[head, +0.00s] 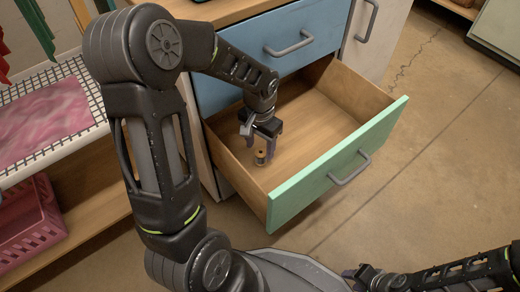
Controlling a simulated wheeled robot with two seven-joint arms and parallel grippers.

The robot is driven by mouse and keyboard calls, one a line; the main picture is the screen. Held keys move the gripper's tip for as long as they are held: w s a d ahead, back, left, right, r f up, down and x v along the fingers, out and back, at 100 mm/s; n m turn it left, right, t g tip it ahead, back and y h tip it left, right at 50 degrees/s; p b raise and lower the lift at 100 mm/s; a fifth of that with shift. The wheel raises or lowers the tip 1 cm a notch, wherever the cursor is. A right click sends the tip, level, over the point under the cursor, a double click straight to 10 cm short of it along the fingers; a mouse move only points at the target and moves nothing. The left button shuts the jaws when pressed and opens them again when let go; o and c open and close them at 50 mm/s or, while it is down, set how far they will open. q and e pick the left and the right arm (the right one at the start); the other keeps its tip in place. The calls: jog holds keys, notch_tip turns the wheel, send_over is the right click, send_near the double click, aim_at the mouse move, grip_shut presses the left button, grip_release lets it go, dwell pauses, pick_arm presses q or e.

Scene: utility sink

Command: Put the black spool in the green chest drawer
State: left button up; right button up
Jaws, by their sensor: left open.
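The green-fronted drawer (300,192) is pulled out from the chest, with a bare wooden inside. A small spool (260,158) stands upright on the drawer floor near its left side. It looks dark with a tan or brassy top, and is too small to make out well. My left gripper (262,148) points down into the drawer right at the spool, with its jaws open. The spool shows just below and between the fingers; I cannot tell whether they touch it. My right gripper (358,274) is low at the bottom edge, outside the drawer, and its fingers are barely visible.
A closed blue drawer (240,62) sits above the open one. At left are a white grid rack (88,92) with a pink cloth (42,118) and a pink basket (28,225) below. The concrete floor (440,160) at right is clear.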

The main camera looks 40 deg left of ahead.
aim_at(260, 153)
pick_arm(q)
notch_tip(260, 153, up, 8)
jog(key=p, duration=0.2)
jog(key=shift+f, duration=0.2)
jog(key=shift+r+p, duration=0.1)
jog(key=shift+p, duration=0.2)
